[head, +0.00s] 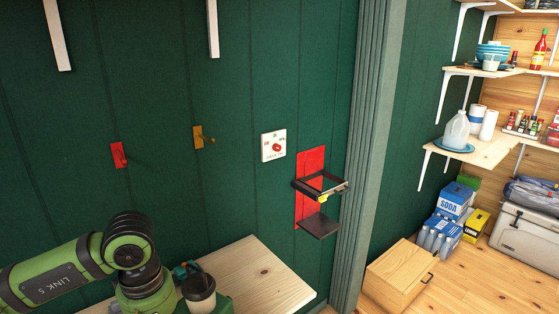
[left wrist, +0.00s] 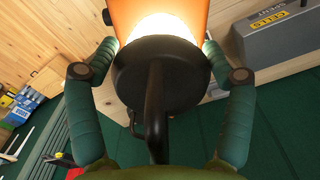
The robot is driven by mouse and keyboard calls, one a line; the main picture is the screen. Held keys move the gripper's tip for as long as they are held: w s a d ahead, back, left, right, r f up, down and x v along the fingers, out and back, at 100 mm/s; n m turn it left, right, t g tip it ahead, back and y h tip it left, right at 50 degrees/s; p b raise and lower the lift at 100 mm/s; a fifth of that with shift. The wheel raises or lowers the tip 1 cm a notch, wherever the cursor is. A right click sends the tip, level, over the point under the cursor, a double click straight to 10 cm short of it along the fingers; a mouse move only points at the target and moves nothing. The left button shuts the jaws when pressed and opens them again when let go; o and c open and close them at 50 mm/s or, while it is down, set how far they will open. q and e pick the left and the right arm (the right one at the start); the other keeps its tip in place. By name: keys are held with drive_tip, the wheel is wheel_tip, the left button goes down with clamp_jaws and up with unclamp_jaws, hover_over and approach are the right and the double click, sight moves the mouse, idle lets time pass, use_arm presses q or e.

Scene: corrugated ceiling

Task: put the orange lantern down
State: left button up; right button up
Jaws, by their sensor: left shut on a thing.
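The orange lantern (left wrist: 165,28) fills the upper middle of the left wrist view, with a bright glowing part, a round black end and a dark handle. My left gripper (left wrist: 160,55) is shut on it, with one teal finger on each side. In the head view my left gripper (head: 190,270) is at the lower left, over or beside the pale wooden tabletop. A dark-topped pale thing (head: 199,286) at the gripper may be part of the lantern; its lower end is cut off. I cannot tell whether it touches the tabletop. My right gripper is not in view.
The wooden tabletop (head: 262,276) is bare at its right. A red wall holder (head: 312,165) with black brackets, a white switch plate (head: 273,146) and two hooks are on the green wall. A wooden cabinet (head: 398,274) stands right. A grey case (left wrist: 275,45) shows in the left wrist view.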

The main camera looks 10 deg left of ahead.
use_arm(q)
drive_tip(key=w+d+m+b, duration=0.3)
drive_tip(key=d+m+b, duration=0.1)
drive_tip(key=d+m, duration=0.6)
drive_tip(key=shift+d+f, duration=0.2)
drive_tip(key=shift+d, duration=0.1)
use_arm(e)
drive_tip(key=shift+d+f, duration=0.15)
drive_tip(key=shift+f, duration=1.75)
use_arm(q)
drive_tip(key=shift+w, duration=0.1)
